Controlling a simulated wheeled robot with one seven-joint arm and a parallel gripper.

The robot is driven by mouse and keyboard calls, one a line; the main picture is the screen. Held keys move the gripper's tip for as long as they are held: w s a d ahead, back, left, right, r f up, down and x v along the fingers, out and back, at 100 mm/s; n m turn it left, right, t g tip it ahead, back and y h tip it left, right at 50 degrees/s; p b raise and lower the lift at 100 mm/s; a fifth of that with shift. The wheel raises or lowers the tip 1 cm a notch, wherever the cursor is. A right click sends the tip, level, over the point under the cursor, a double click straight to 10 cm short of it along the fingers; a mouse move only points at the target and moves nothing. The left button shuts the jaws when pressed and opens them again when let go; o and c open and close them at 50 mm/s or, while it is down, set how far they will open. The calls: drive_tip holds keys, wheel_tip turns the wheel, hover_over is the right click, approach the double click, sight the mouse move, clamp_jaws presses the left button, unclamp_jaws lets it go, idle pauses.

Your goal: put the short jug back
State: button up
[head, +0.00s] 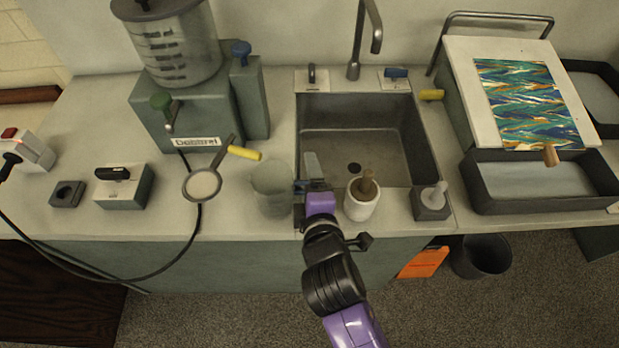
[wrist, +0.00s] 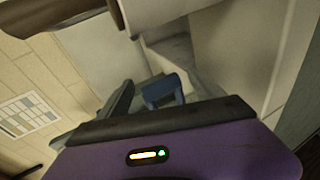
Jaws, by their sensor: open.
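The short jug seems to be the pale grey-green, see-through vessel (head: 271,190) standing upright on the counter, left of the sink's front corner in the head view. My gripper (head: 309,180) is open just right of the jug, over the sink's front left edge. A small dark blue part shows between the jug and my gripper; I cannot tell whether they touch. In the wrist view the purple gripper body (wrist: 175,150) fills the bottom, and a blue piece (wrist: 163,91) shows just beyond it. I cannot make out the jug there.
A white pot with a wooden handle (head: 360,205) stands close right of my gripper. The sink (head: 350,145) lies behind. A round strainer (head: 202,185) and a labelled tank stand (head: 165,125) are to the left. Trays (head: 490,205) are at the right.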

drive_tip(key=b+v, duration=0.1)
drive_tip(key=v, duration=1)
drive_tip(key=shift+s, duration=0.35)
drive_tip(key=shift+d+r, duration=0.1)
drive_tip(key=s+d+m, duration=0.8)
drive_tip(key=s+m, duration=0.1)
drive_tip(key=s, duration=0.2)
drive_tip(key=s+d+m+h, duration=0.1)
drive_tip(key=s+d+m, duration=0.7)
drive_tip(key=s, duration=0.4)
drive_tip(key=shift+s+d+r+m+t, duration=0.2)
drive_tip(key=shift+d+r+m+t, duration=0.1)
drive_tip(key=shift+r+m, duration=0.1)
